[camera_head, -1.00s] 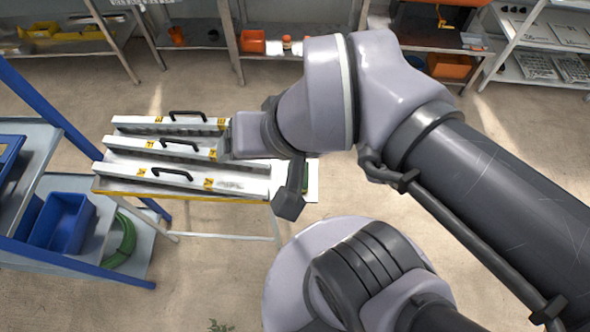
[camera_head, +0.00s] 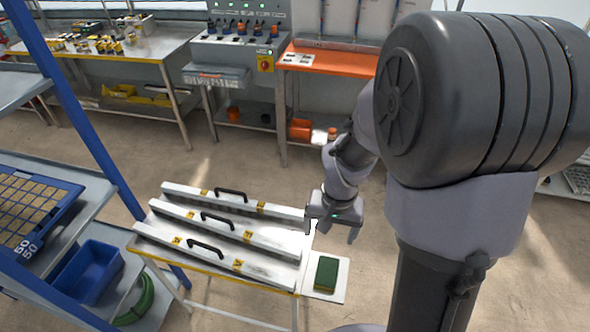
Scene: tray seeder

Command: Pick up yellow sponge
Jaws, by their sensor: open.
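A small block with a dark green top and a thin yellowish edge (camera_head: 326,274), apparently the sponge, lies flat on a white plate (camera_head: 341,287) at the right end of the bench. Most of its yellow part is hidden under the green. My gripper (camera_head: 332,232) hangs above and behind the block, with its fingers apart and pointing down. It is open and empty, and does not touch the block.
Several long white bars with black handles (camera_head: 207,247) lie on the bench beside the plate. Blue shelving with a blue bin (camera_head: 88,272) and a tray of brown cells (camera_head: 25,212) stands left. Workbenches line the back; open floor lies between.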

